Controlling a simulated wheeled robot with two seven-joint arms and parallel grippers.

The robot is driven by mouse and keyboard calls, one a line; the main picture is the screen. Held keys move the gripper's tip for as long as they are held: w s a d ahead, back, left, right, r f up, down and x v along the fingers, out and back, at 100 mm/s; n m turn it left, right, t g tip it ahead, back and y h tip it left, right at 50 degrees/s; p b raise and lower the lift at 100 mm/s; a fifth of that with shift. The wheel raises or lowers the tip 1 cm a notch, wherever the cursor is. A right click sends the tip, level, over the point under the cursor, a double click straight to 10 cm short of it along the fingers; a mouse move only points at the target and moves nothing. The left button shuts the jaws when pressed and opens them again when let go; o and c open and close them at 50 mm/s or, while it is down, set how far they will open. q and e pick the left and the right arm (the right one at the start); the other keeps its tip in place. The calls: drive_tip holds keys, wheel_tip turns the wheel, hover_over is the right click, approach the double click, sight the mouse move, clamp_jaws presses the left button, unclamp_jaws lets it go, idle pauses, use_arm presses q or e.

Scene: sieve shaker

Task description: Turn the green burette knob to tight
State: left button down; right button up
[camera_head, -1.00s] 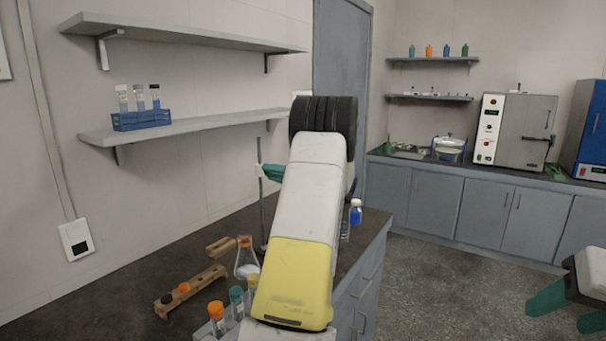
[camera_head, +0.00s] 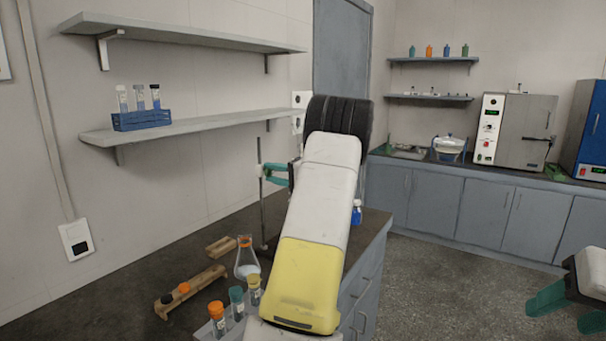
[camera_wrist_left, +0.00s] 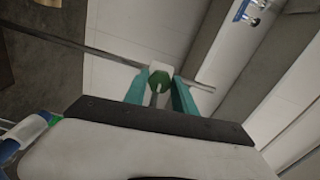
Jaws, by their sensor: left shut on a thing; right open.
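The green burette knob (camera_wrist_left: 158,82) shows in the left wrist view, with a pale piece behind it and a long thin metal rod (camera_wrist_left: 75,43) close by. My left gripper (camera_wrist_left: 160,86) has its two teal fingers on either side of the knob and is shut on it. In the head view, the left gripper (camera_head: 270,170) is at the upright stand rod (camera_head: 263,215) over the dark bench; the knob is not distinguishable there. My own left arm covers part of that area. My right gripper (camera_head: 567,308) is open and empty at the lower right, over the floor.
On the dark bench (camera_head: 110,305) are a conical flask (camera_head: 246,264), a wooden rack (camera_head: 205,285) and several capped tubes at the front. A blue-liquid bottle (camera_head: 357,212) stands partly hidden behind my arm. A wall shelf (camera_head: 205,124) overhangs the bench's back.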

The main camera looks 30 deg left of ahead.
use_arm(q)
drive_tip(key=shift+m, duration=0.6)
drive_tip(key=c, duration=1)
unclamp_jaws()
drive_tip(key=shift+c, duration=0.2)
drive_tip(key=d, duration=0.8)
drive_tip(key=shift+s, duration=0.35)
drive_tip(key=shift+a, duration=0.1)
